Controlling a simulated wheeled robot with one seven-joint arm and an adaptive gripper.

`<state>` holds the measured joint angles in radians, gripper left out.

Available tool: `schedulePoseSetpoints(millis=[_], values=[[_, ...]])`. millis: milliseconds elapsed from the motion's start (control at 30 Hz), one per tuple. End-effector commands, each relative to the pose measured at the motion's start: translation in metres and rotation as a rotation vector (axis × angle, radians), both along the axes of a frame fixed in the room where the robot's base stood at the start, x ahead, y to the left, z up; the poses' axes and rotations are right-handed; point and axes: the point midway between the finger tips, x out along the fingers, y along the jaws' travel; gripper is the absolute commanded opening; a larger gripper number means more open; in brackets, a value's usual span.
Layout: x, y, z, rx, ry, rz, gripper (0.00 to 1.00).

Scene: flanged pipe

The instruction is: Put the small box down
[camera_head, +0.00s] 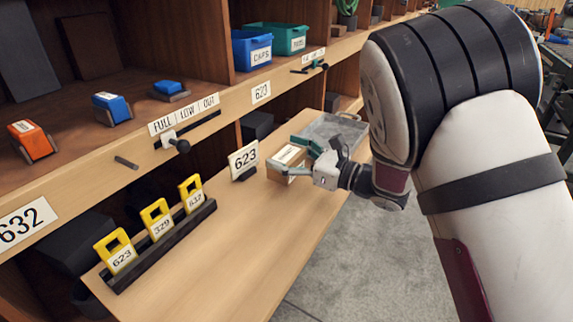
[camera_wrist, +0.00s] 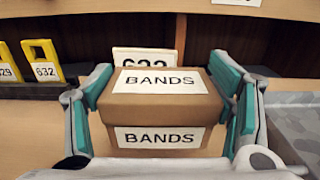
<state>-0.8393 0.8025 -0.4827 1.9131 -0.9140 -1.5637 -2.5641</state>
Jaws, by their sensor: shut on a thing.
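The small box is brown cardboard with white labels reading BANDS. In the wrist view the box (camera_wrist: 160,105) fills the middle, with its top and near face showing. My gripper (camera_wrist: 170,95) is shut on it, one teal-padded finger on its left side and one on its right. In the head view the box (camera_head: 284,165) is at the right part of the wooden table, in my gripper (camera_head: 300,157), beside the metal tray. Whether its underside touches the tabletop cannot be told.
A 623 sign (camera_head: 243,158) stands just behind the box. A grey metal tray (camera_head: 335,130) lies to its right. Yellow numbered tags (camera_head: 156,217) stand in a black rack at left. Blue (camera_head: 251,50) and green (camera_head: 285,38) bins sit on the shelf. The table middle (camera_head: 230,220) is clear.

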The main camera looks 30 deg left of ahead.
Motion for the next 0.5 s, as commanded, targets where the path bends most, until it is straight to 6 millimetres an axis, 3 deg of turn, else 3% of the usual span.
schedulePoseSetpoints(millis=[233, 400, 500], values=[[0.013, 0.01, -0.001, 0.002, -0.002, 0.0, 0.36], [0.012, 0.01, -0.029, -0.001, 0.0, 0.001, 0.36], [0.012, 0.01, -0.036, 0.001, -0.001, 0.0, 0.36]])
